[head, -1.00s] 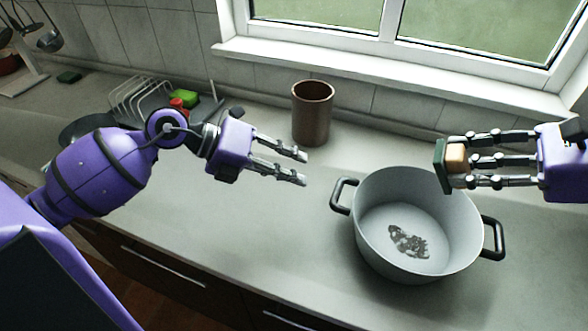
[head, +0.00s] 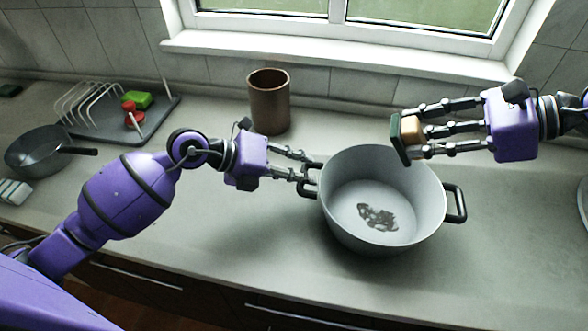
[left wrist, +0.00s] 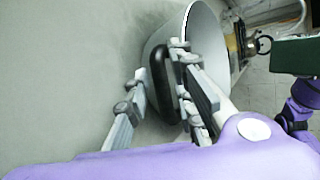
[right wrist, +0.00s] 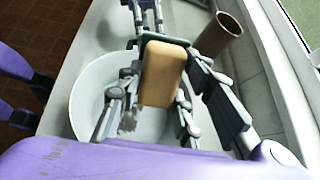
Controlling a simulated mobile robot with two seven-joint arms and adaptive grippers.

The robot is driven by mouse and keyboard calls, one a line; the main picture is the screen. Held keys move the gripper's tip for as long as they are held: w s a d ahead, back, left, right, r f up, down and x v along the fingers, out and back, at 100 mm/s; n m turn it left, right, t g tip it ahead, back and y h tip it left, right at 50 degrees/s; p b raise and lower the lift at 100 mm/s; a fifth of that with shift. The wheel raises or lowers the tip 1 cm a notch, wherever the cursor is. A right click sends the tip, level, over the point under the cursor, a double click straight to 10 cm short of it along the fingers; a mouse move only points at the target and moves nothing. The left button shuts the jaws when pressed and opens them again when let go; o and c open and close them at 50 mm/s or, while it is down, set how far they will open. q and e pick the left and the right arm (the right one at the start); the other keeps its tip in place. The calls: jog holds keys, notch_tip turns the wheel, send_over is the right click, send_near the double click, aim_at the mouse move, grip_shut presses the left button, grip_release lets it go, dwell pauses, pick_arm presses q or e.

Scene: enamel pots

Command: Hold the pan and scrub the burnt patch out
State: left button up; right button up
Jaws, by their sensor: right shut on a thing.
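The pan is a light grey pot (head: 370,165) with two black handles, upright on the counter. A dark burnt patch (head: 377,216) lies on its inside floor. My left gripper (head: 313,176) is at the pot's left handle. In the left wrist view its open fingers stand either side of that black handle (left wrist: 160,78), with a gap on one side. My right gripper (head: 408,132) is shut on a scrubber, a tan block (head: 412,130) with a dark green pad (head: 400,141). It holds it above the pot's far rim; the tan block also shows in the right wrist view (right wrist: 163,76).
A brown cylinder (head: 268,102) stands behind the pot, near the window sill. A rack (head: 85,105) with green and red items and a small dark pan (head: 38,148) are at the left. The counter in front of the rack is mostly clear.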

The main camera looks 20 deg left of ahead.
pick_arm(q)
jog(key=shift+c, duration=0.5)
grip_shut()
dwell(0.3)
